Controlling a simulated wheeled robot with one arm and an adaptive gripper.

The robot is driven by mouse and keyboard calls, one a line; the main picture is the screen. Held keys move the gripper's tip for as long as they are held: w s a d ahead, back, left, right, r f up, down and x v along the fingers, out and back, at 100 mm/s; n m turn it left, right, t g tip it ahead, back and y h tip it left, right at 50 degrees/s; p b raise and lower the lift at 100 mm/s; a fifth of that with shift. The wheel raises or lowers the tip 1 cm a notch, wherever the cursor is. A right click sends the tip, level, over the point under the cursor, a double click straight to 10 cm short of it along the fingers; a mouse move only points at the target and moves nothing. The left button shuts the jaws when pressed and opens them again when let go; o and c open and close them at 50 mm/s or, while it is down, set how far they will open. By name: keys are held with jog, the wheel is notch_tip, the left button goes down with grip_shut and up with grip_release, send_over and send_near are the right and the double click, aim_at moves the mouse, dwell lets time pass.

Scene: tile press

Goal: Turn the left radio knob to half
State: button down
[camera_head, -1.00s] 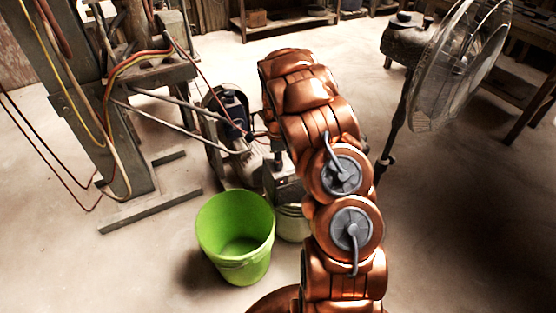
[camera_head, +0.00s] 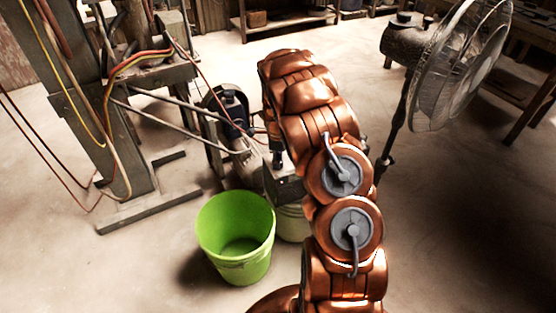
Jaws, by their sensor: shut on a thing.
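A grey box-shaped radio (camera_head: 287,187) stands on top of a pale green bucket, left of my arm. My gripper (camera_head: 278,163) is a small dark shape, partly hidden behind my copper-coloured arm. It points down at the top of the radio and is shut on what appears to be the left radio knob. The knob itself is too small and too hidden to make out, so its angle cannot be read.
A bright green bucket (camera_head: 235,268) stands left of the pale bucket (camera_head: 291,224). A metal press (camera_head: 120,150) with hanging cables and a motor (camera_head: 236,108) are at the left. A standing fan (camera_head: 455,65) is at the right.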

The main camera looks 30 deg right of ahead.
jog(key=c, duration=0.8)
grip_release()
jog(key=shift+o, duration=0.2)
jog(key=shift+r, duration=0.1)
notch_tip(320, 180, up, 12)
